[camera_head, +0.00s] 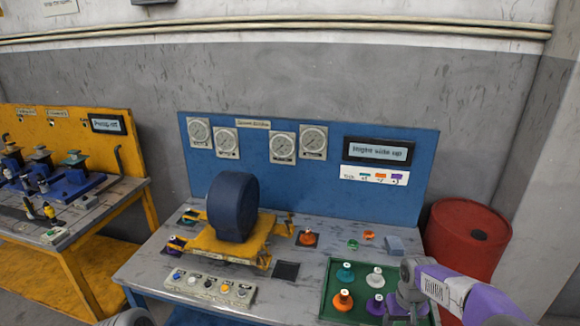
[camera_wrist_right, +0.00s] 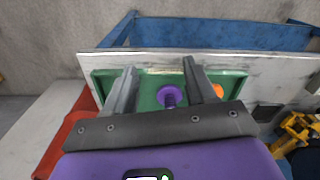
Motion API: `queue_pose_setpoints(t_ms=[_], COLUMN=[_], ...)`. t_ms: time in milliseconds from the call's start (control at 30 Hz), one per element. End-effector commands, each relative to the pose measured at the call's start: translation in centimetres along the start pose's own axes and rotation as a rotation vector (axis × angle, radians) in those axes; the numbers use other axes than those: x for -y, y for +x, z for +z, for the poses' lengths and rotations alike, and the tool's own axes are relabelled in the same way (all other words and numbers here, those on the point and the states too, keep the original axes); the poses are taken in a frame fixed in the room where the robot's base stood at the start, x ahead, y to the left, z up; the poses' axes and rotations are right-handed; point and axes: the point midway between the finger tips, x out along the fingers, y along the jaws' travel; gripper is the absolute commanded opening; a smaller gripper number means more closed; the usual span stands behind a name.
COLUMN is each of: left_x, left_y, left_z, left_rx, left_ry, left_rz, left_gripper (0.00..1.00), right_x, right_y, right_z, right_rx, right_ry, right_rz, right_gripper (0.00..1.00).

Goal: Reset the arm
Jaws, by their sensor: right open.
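My right arm comes in from the lower right of the head view, and its gripper (camera_head: 408,300) is over the right part of a green tray (camera_head: 359,287). In the right wrist view the gripper (camera_wrist_right: 161,66) is open, with its two dark fingers apart. A purple peg (camera_wrist_right: 169,96) shows between and beyond the fingers, on the tray; I see no contact. The tray also holds a teal peg (camera_head: 345,272), a white peg (camera_head: 375,278) and an orange peg (camera_head: 343,300). My left gripper is not in view.
A blue-backed bench with gauges (camera_head: 283,148) and a screen (camera_head: 379,150) carries a dark wheel (camera_head: 233,206) on a yellow mount (camera_head: 213,245). A button box (camera_head: 209,288) lies in front. A red barrel (camera_head: 463,236) stands right; a yellow bench (camera_head: 70,265) stands left.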

Motion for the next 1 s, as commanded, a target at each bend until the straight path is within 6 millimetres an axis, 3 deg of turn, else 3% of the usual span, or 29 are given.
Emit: queue_pose_setpoints(t_ms=[33,367,467,633,800,900,1000], left_x=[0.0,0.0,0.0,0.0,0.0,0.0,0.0], left_y=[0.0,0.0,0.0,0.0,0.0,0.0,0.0], left_z=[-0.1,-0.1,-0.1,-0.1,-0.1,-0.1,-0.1], left_rx=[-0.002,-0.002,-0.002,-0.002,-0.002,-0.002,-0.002], left_ry=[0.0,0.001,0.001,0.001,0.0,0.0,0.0], left_rz=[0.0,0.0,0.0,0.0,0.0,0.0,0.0], left_gripper=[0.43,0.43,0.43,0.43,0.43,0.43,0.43], right_x=[1.0,7.3,9.8,14.8,17.4,17.9,18.1], right_y=[1.7,10.8,14.2,20.0,22.9,23.5,23.6], right_z=[0.5,3.8,6.1,12.8,19.4,21.8,23.0], right_rx=[0.011,0.007,0.008,0.018,0.02,0.019,0.016], right_ry=[-0.01,-0.023,-0.01,0.059,0.144,0.177,0.194], right_rz=[-0.022,-0.17,-0.226,-0.322,-0.352,-0.35,-0.345], right_gripper=[0.56,0.56,0.56,0.56,0.56,0.56,0.56])
